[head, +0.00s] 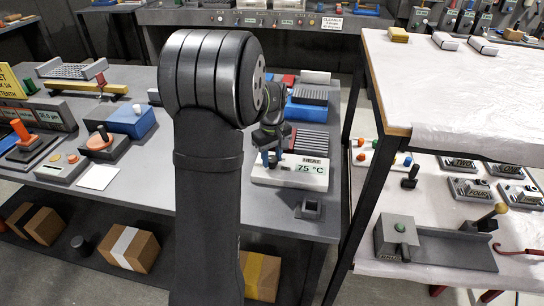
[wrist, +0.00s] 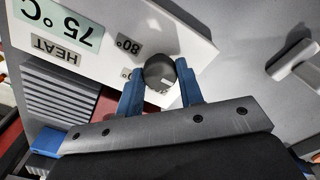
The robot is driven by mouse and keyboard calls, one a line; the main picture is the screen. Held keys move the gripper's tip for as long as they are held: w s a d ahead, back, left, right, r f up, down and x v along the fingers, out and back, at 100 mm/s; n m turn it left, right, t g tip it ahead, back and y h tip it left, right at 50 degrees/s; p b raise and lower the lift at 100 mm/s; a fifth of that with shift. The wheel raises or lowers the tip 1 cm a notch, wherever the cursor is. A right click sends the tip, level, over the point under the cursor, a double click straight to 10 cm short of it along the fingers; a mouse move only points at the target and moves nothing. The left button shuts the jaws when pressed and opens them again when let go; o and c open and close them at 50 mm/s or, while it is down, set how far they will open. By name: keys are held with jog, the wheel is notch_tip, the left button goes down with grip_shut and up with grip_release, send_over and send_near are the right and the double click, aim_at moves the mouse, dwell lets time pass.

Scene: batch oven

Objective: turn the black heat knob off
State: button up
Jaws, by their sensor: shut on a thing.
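The heat panel (head: 300,183) is a white box on the grey bench, marked HEAT with a 75 °C display; it shows upside down in the wrist view (wrist: 105,55). The black heat knob (wrist: 160,70) is round and sits at the panel's edge, near an 80° label (wrist: 129,44). A second label beside it is partly hidden. My gripper (wrist: 159,84) has its blue fingers on both sides of the knob, shut on it. In the head view my gripper (head: 268,158) is at the panel's left end, and I cannot make out the knob there.
A ribbed grey block (wrist: 65,108) lies beside the panel. A small dark square holder (head: 310,209) stands near the bench's front edge. A blue box with a dark ribbed top (head: 308,97) is behind my arm. A white-topped table (head: 450,90) stands to the right.

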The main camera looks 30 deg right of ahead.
aim_at(272, 158)
jog(key=shift+r, duration=0.1)
jog(key=o, duration=1)
notch_tip(272, 158, up, 17)
jog(key=shift+r, duration=0.2)
dwell(0.4)
notch_tip(272, 158, down, 18)
jog(key=shift+r, duration=0.2)
dwell(0.3)
